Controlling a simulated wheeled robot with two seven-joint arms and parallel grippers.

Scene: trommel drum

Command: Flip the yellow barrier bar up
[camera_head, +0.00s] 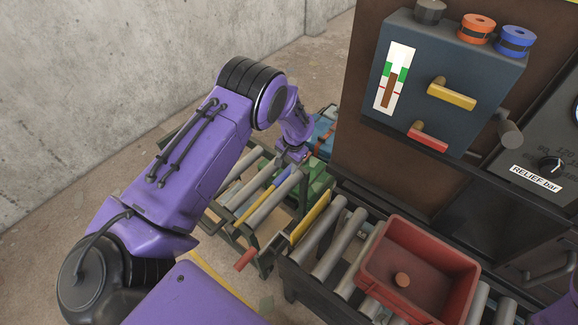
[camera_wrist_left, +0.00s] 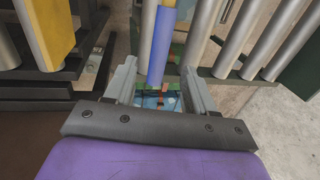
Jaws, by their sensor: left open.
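The yellow barrier bar (camera_head: 310,216) is a flat yellow plate standing on edge between the two roller sections. In the left wrist view the yellow plate (camera_wrist_left: 47,32) shows at the upper left, outside my fingers. My left gripper (camera_head: 304,157) is small in the head view, beyond the bar over the far rollers, its fingers hard to make out. In the left wrist view the left gripper (camera_wrist_left: 160,92) is open, with a blue roller (camera_wrist_left: 162,48) seen between its fingers; I cannot tell whether they touch it. My right gripper is not in view.
A red bin (camera_head: 376,262) with a small round object sits on the near rollers. A red-ended handle (camera_head: 245,260) sticks out at the conveyor's front. A dark control box (camera_head: 440,80) with yellow and red levers stands behind. A concrete wall rises at left.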

